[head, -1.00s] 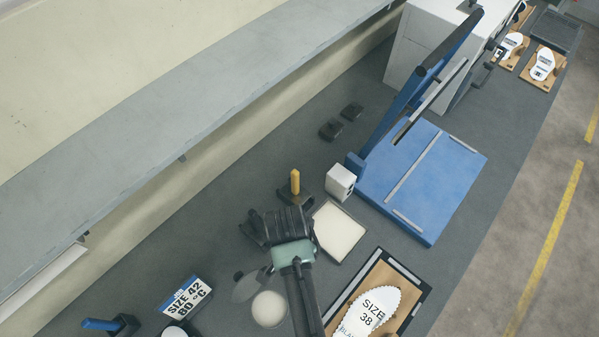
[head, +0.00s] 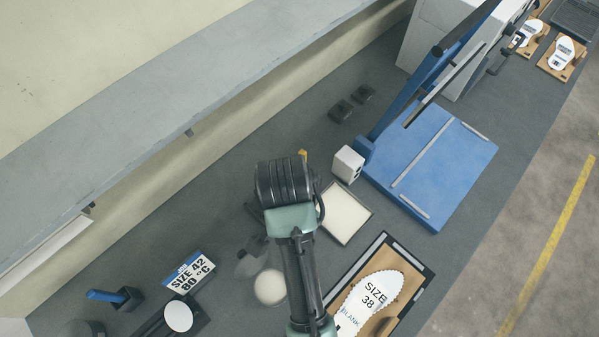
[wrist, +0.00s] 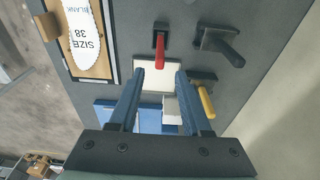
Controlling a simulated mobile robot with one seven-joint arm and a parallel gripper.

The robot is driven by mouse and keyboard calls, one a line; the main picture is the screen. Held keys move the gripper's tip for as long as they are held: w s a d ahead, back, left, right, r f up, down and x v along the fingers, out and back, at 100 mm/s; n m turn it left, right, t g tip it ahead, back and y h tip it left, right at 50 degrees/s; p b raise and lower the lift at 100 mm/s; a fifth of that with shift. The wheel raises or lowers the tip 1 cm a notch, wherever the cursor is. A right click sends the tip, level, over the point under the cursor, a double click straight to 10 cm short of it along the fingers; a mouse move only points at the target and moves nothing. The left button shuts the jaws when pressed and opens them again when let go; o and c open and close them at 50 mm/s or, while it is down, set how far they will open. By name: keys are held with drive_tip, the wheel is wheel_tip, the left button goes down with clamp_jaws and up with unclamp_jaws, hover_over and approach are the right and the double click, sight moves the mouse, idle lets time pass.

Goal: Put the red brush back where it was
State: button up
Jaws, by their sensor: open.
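The red brush (wrist: 160,50) shows in the wrist view with its red handle pointing between my fingers. Its far end is at a small black holder (wrist: 160,27), and it looks upright there; I cannot tell how deep it sits. My gripper (wrist: 160,76) is open, its two blue-grey fingers on either side of the handle's near end, with no clear contact. In the head view my wrist and arm hide the brush and the fingers.
A yellow handle (wrist: 206,101) and a black handle (wrist: 222,45) stand close by. A cream-coloured tray (head: 345,212), a blue press (head: 430,165) and a SIZE 38 board (head: 424,275) lie right of my arm. A blue-handled brush (head: 106,295) is at the left.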

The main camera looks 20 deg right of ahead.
wheel_tip(320, 180, up, 3)
drive_tip(key=shift+a+f+p, duration=0.15)
drive_tip(key=shift+p, duration=0.2)
drive_tip(key=w+a+r+n+t, duration=0.1)
drive_tip(key=w+r+n+t, duration=0.3)
drive_tip(key=w+r+t, duration=0.75)
drive_tip(key=w+a+r+n+t+h, duration=0.15)
drive_tip(key=w+r, duration=0.25)
drive_tip(key=r, duration=0.6)
drive_tip(key=w+a+r+n+t+y, duration=0.1)
drive_tip(key=w+r+n, duration=0.15)
drive_tip(key=r, duration=0.65)
drive_tip(key=s+a+r+n+t, duration=0.2)
drive_tip(key=s+r+t, duration=0.2)
drive_tip(key=r, duration=0.6)
drive_tip(key=s+a+r+n+t+y, duration=0.1)
drive_tip(key=s+r+t, duration=0.3)
drive_tip(key=r, duration=0.6)
drive_tip(key=s+a+r+n+t, duration=0.3)
drive_tip(key=s+r+t, duration=0.1)
drive_tip(key=r, duration=0.7)
drive_tip(key=shift+t, duration=0.4)
